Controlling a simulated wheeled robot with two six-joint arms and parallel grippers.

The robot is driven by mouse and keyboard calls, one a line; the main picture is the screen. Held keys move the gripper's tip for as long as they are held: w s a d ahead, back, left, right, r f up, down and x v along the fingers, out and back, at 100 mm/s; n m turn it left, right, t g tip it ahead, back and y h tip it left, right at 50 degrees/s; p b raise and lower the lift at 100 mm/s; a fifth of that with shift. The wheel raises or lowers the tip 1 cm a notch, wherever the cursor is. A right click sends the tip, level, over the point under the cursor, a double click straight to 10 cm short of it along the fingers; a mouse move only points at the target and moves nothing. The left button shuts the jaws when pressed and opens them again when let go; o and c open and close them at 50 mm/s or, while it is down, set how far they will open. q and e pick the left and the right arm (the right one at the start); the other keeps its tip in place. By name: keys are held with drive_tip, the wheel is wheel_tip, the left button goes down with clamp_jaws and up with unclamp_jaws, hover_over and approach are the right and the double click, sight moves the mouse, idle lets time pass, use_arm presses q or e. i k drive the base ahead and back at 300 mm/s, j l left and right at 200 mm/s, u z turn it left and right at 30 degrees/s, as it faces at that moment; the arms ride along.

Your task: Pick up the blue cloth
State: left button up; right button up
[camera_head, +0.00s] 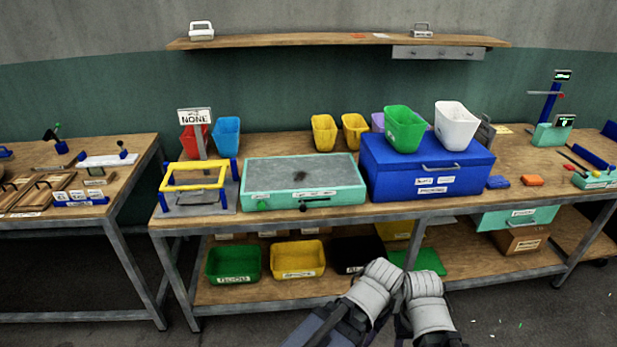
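A small flat blue piece, which looks like the blue cloth (498,182), lies on the workbench just right of the big blue box. An orange piece (532,180) lies right of it. My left gripper (384,272) and my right gripper (425,280) are side by side at the bottom centre, in front of the bench. Both are well apart from the blue cloth, below and to its left. Their fingertips are too small and turned away to tell open from shut. No held object shows at either one.
The blue box (430,168) carries a green bin (404,128) and a white bin (456,125). A teal open drawer (518,217) juts out below the bench edge near the blue cloth. A teal case (303,182) lies left of the box. Lower-shelf bins stand behind my grippers.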

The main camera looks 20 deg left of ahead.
sight(496, 181)
drive_tip(key=i+l+u, duration=0.1)
drive_tip(key=i+l, duration=0.2)
drive_tip(key=i+l+u, duration=0.1)
drive_tip(key=i+l, duration=0.15)
drive_tip(key=l, duration=0.2)
drive_tip(key=i+l+u, duration=0.25)
drive_tip(key=i+l, duration=0.2)
drive_tip(key=l, duration=0.35)
drive_tip(key=i+l+u, duration=0.1)
drive_tip(key=l, duration=0.35)
drive_tip(key=i+l+u, duration=0.1)
drive_tip(key=i+l, duration=0.2)
drive_tip(key=l, duration=0.15)
drive_tip(key=i+l+u, duration=0.1)
drive_tip(key=l, duration=0.4)
drive_tip(key=i+l+u, duration=0.1)
drive_tip(key=i+l, duration=0.15)
drive_tip(key=l, duration=0.25)
drive_tip(key=i, duration=0.5)
